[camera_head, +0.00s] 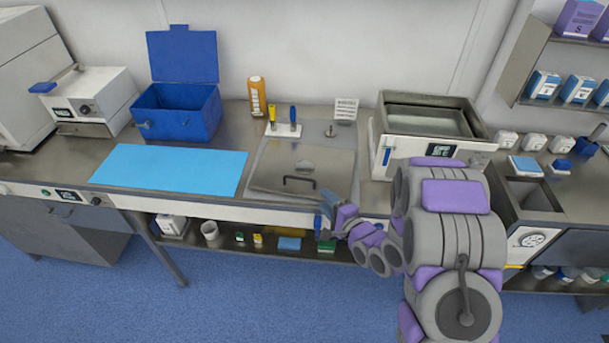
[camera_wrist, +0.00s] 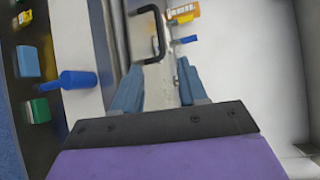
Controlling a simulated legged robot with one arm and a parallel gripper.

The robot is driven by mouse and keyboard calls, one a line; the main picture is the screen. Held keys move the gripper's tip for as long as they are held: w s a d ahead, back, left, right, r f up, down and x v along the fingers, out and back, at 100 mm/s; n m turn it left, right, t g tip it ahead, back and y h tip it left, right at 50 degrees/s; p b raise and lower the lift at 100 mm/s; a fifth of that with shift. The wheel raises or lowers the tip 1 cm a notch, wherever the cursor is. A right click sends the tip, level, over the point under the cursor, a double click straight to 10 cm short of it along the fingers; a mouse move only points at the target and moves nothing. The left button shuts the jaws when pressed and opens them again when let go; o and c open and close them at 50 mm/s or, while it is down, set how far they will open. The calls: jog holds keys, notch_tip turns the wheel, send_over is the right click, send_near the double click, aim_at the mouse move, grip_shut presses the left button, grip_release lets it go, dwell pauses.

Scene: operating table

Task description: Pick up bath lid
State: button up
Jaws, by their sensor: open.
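The bath lid (camera_head: 305,165) is a flat grey metal plate with a black bar handle (camera_head: 299,181) on its near side. It lies on the worktop left of the open bath (camera_head: 432,121), a white-fronted unit with an empty-looking metal basin. My gripper (camera_head: 327,203) is at the worktop's front edge, just right of and nearer than the handle. In the wrist view the two blue-grey fingers (camera_wrist: 158,84) are apart with nothing held between them. The black handle shows beyond the fingertips (camera_wrist: 150,36), and part of the lid's plate is out of frame.
A blue mat (camera_head: 168,170) and an open blue box (camera_head: 180,110) are to the left. Two upright tools, one yellow-handled (camera_head: 272,114) and one blue-handled (camera_head: 293,116), stand behind the lid near an orange bottle (camera_head: 257,96). A lower shelf (camera_head: 220,243) holds small items.

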aim_at(307, 191)
jog(key=x, duration=0.5)
jog(key=shift+w+a+b, duration=0.1)
jog(key=shift+w+b, duration=0.05)
jog(key=shift+b, duration=0.25)
jog(key=shift+b+x, duration=0.85)
jog(key=shift+x, duration=1.85)
jog(key=shift+c, duration=0.3)
jog(key=shift+s, duration=0.2)
grip_shut()
jog(key=shift+f, duration=0.1)
